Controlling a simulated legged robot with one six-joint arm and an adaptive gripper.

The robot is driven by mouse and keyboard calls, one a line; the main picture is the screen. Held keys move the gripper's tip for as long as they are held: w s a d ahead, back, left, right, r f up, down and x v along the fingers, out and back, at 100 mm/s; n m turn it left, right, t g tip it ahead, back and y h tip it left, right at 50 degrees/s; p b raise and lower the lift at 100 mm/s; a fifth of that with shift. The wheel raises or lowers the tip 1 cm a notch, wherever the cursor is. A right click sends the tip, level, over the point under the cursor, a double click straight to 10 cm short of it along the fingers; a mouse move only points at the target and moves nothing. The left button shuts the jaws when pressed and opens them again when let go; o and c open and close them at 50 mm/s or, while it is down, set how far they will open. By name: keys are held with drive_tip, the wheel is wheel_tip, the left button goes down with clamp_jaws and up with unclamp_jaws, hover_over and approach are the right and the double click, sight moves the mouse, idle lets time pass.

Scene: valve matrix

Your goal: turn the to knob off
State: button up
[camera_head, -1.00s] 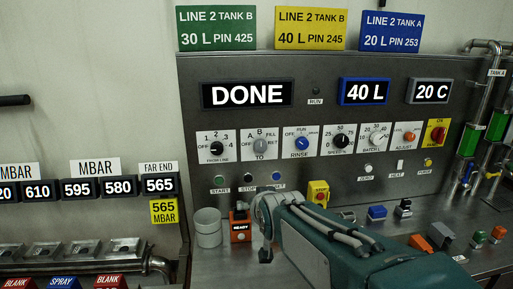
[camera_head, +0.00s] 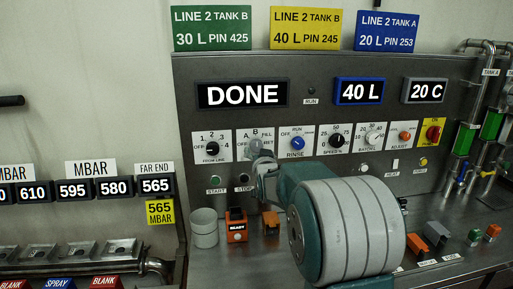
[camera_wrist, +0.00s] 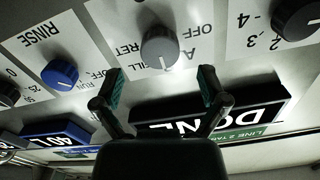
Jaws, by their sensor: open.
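The grey TO knob (camera_wrist: 159,47) shows in the wrist view, upside down, on a white plate with A, OFF, FILL and RET marks. Its white line points down in that picture, between A and FILL. My gripper (camera_wrist: 158,84) is open, its two fingers apart and empty below the knob in that picture. In the head view my gripper (camera_head: 262,168) is at the front of the TO plate (camera_head: 243,137) and covers much of the knob and its label. I cannot tell whether a finger touches the plate.
The blue RINSE knob (camera_wrist: 60,74) and the black FROM LINE knob (camera_head: 212,148) flank the TO plate. Start and stop buttons lie below. A grey cup (camera_head: 204,228) and an orange READY block (camera_head: 236,226) stand on the bench.

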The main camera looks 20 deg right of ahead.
sight(257, 147)
drive_tip(key=shift+x, duration=2.25)
drive_tip(key=shift+c, duration=0.3)
drive_tip(key=c, duration=1.1)
